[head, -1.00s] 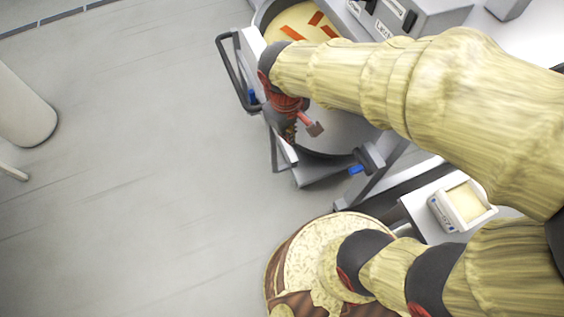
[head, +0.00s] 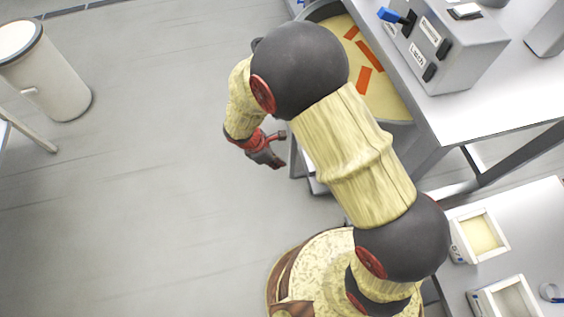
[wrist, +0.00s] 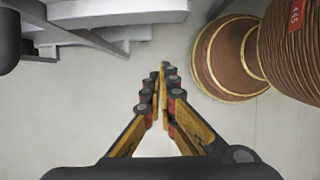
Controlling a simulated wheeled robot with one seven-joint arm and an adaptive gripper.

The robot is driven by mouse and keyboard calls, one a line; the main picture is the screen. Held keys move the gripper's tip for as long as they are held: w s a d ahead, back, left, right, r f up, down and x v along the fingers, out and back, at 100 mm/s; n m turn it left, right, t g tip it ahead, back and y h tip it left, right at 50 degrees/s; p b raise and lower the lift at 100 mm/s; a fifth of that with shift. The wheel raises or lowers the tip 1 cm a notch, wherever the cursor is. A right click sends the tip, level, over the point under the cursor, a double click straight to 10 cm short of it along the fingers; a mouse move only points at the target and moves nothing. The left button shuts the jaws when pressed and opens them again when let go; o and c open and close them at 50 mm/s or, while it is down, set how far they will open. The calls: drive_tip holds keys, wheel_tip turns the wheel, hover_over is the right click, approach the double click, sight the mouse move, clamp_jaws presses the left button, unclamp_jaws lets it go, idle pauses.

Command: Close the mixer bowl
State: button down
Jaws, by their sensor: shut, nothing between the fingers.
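The mixer bowl (head: 405,105) is at the top middle of the head view. Pale yellow filling with several orange strips shows inside it, so the bowl stands open from above. My arm hides its left and front part, and any cover or latch there is hidden. My gripper (head: 276,160) is left of and below the bowl, apart from it, over open floor. It also shows in the wrist view (wrist: 164,70), where its fingers are together with nothing between them. Grey metal parts (wrist: 115,12) of a machine or stand are above left of the fingers.
A grey control box (head: 450,45) with a blue-handled lever (head: 392,15) and labels stands on the table right of the bowl. Two small white trays (head: 462,240) (head: 475,300) lie at lower right. A pale cylindrical bin (head: 60,85) stands at far left. The floor between is clear.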

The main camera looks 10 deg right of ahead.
drive_tip(key=d+f+b, duration=0.3)
drive_tip(key=d+f, duration=0.4)
drive_tip(key=shift+w+b, duration=0.4)
drive_tip(key=shift+w, duration=0.05)
drive_tip(key=w+d+p, duration=0.1)
drive_tip(key=w+d, duration=0.1)
drive_tip(key=d, duration=1.1)
drive_tip(key=w+d+p, duration=0.1)
drive_tip(key=d, duration=1.2)
drive_tip(key=shift+w+d, duration=0.3)
drive_tip(key=shift+w, duration=0.1)
drive_tip(key=shift+a, duration=0.1)
